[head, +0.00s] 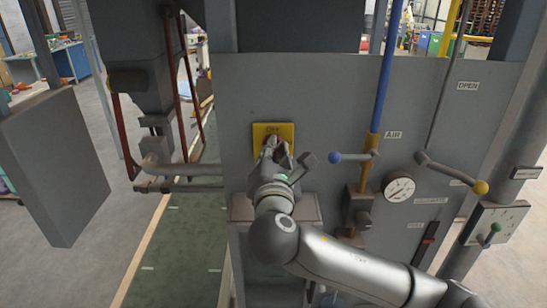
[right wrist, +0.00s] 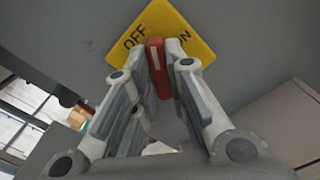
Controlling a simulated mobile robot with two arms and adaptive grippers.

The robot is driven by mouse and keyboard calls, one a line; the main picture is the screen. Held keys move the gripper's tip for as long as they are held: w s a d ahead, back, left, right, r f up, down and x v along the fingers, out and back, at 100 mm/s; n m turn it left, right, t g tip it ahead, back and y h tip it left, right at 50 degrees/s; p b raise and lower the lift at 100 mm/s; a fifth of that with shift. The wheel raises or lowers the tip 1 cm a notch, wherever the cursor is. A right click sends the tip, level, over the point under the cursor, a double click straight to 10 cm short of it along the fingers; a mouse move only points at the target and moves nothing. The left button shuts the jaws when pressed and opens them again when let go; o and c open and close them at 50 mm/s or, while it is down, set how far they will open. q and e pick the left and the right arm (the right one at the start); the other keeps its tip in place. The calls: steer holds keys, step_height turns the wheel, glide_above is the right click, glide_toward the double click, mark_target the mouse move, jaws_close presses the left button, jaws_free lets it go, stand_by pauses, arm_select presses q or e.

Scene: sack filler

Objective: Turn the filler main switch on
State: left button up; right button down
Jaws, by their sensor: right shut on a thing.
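The main switch is a yellow plate (head: 287,129) on the grey cabinet panel, with OFF near its top edge in the head view. In the right wrist view the plate (right wrist: 207,55) shows tilted, with OFF on the left and ON on the right. Its red handle (right wrist: 154,57) bears a pale line, and its upper end shows between the two words. I cannot tell exactly which word it points to. My right gripper (head: 273,148) is at the plate, its fingers (right wrist: 163,65) closed on both sides of the red handle. My left gripper is out of view.
Right of the switch are a blue-handled valve (head: 354,156) on the AIR pipe, a pressure gauge (head: 399,187) and a yellow-knobbed lever (head: 450,174). A green conveyor (head: 180,250) runs along the left.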

steer(key=m+b, duration=0.4)
steer(key=m, duration=0.7)
steer(key=shift+f, duration=0.15)
stand_by(0.5)
steer(key=c, duration=1.4)
jaws_free()
steer(key=shift+d, duration=0.1)
steer(key=shift+c, duration=0.2)
steer(key=s, duration=1.2)
